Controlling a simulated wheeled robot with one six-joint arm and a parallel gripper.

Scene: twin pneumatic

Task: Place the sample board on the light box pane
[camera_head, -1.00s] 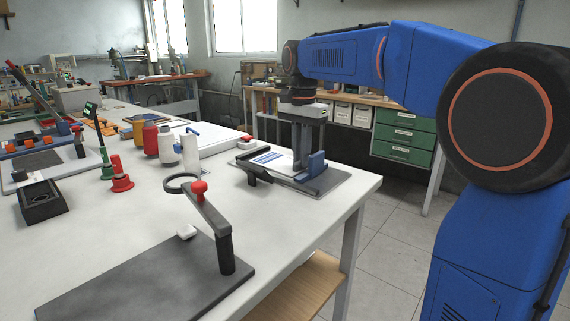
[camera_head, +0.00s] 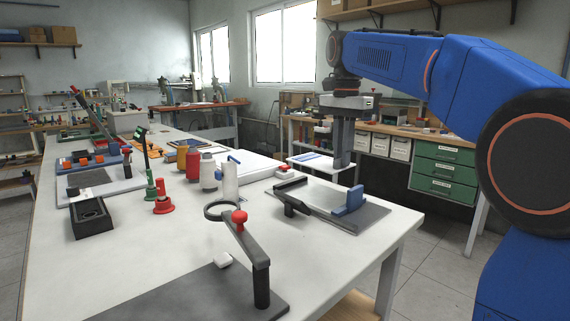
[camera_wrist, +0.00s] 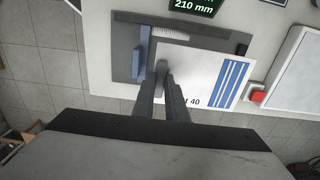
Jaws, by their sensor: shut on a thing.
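The sample board (camera_wrist: 205,72) is a white sheet with blue stripes and a printed number ending in 40. My gripper (camera_wrist: 162,72) is shut on its near left part in the wrist view. In the head view the board (camera_head: 310,160) is raised above the table, with my gripper (camera_head: 342,163) at its right end. The light box (camera_head: 245,165) is a low white box with a red button, left of my gripper. In the wrist view its pale pane (camera_wrist: 300,75) shows at the right, apart from the board.
Below the board is a grey plate (camera_head: 365,218) with a blue block (camera_head: 349,201) and a black arm (camera_head: 290,199). A 210 mm display (camera_wrist: 195,5) stands near it. A ring magnifier stand (camera_head: 252,245), spools (camera_head: 200,168) and a red button (camera_wrist: 258,97) are close by.

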